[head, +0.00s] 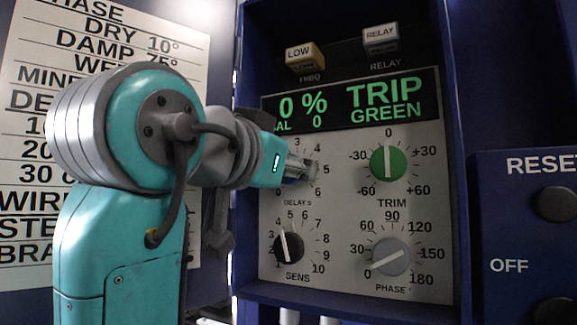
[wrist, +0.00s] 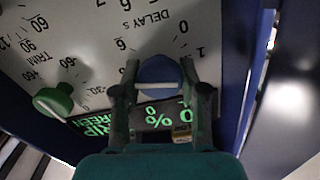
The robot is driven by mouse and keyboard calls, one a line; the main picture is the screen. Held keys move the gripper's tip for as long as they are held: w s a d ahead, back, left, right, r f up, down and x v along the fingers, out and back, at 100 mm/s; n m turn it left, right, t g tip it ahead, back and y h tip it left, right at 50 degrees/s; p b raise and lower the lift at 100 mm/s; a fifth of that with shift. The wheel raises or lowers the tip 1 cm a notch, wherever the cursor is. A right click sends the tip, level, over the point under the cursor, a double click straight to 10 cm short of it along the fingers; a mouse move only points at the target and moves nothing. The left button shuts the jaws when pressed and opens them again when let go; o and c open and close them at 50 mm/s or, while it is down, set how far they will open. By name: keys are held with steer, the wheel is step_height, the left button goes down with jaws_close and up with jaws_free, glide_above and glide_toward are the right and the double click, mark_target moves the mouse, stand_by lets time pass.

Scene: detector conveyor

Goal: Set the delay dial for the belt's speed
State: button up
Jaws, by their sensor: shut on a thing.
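The delay dial is a round blue knob (wrist: 158,72) in the wrist view, under the inverted "DELAY s" label. My gripper (wrist: 160,78) is shut on it, one finger on each side. A pale bar crosses the knob; I cannot tell which number it points at. In the head view my gripper (head: 305,170) reaches the panel (head: 345,210) from the left and hides the knob, with 4, 5 and 6 of its scale showing. The display (head: 350,100) reads "0 %" and "TRIP GREEN". A chart (head: 110,35) at the left has delay rows, partly hidden by my arm.
The green trim dial (head: 388,163) points to 0. The black sens dial (head: 288,248) and grey phase dial (head: 390,256) sit below. FREQ (head: 305,55) and RELAY (head: 381,38) switches are above. The blue housing's raised side wall (head: 455,170) edges the panel; a reset box (head: 520,220) is right.

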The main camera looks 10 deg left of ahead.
steer(key=m, duration=0.6)
steer(key=shift+d, duration=0.1)
stand_by(0.6)
steer(key=o, duration=1.1)
steer(key=shift+s, duration=0.15)
steer(key=v, duration=1.1)
steer(key=shift+s, duration=0.35)
steer(key=shift+s+a, duration=0.1)
steer(key=shift+a, duration=0.1)
